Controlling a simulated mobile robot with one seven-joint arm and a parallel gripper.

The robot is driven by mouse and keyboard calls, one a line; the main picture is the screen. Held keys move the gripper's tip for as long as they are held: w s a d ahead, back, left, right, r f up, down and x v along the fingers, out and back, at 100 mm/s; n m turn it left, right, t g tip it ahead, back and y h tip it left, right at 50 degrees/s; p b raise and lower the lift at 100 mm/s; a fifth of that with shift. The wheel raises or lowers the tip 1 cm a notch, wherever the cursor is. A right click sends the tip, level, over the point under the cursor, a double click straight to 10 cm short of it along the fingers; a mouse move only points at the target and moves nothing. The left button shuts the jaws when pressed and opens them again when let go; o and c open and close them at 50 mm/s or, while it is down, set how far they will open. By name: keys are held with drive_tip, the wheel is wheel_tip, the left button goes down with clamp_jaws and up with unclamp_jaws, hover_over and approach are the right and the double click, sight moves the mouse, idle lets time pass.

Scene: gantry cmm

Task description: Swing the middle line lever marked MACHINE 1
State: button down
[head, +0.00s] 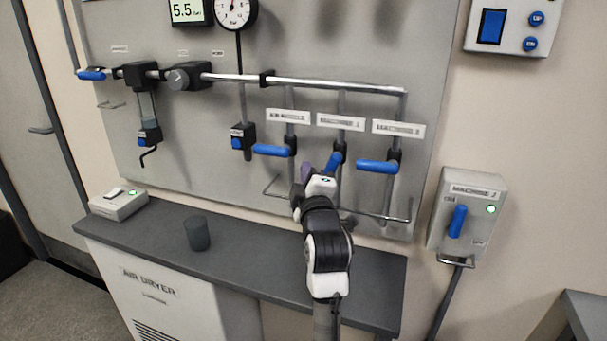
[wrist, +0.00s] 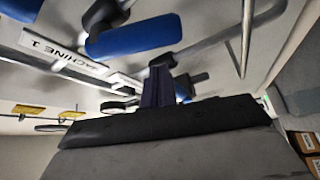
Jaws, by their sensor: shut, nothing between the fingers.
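In the head view, the middle line lever (head: 333,162) has a blue handle. It hangs slanted down to the left from its valve, below the MACHINE 1 label (head: 340,122). That label also shows in the wrist view (wrist: 62,56). My gripper (head: 306,171) is shut and empty, with dark purple fingers, just left of the middle handle; I cannot tell whether they touch. The fingers also show in the wrist view (wrist: 157,88). My wrist hides part of the space below the handle. A large blue handle (wrist: 135,36) fills the wrist view's upper middle; which lever it is is unclear.
Blue levers stand level on both sides: the AIR NOZZLE lever (head: 272,150) at left and another lever (head: 377,167) at right. A MACHINE 2 switch box (head: 468,215) is on the right wall. A dark cup (head: 198,234) stands on the grey counter (head: 265,262) below.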

drive_tip(key=shift+s+d+f, duration=0.1)
drive_tip(key=shift+d+f, duration=0.15)
drive_tip(key=shift+d, duration=0.35)
drive_tip(key=shift+s+d+f, duration=0.1)
drive_tip(key=shift+d+f, duration=0.15)
drive_tip(key=shift+d, duration=0.3)
drive_tip(key=shift+d, duration=0.1)
drive_tip(key=n+b, duration=0.1)
drive_tip(key=d+f+n+g+b, duration=0.1)
drive_tip(key=n, duration=0.1)
drive_tip(key=shift+s+d+g, duration=0.2)
drive_tip(key=shift+d+g, duration=0.05)
drive_tip(key=shift+g, duration=0.05)
drive_tip(key=shift+r, duration=0.1)
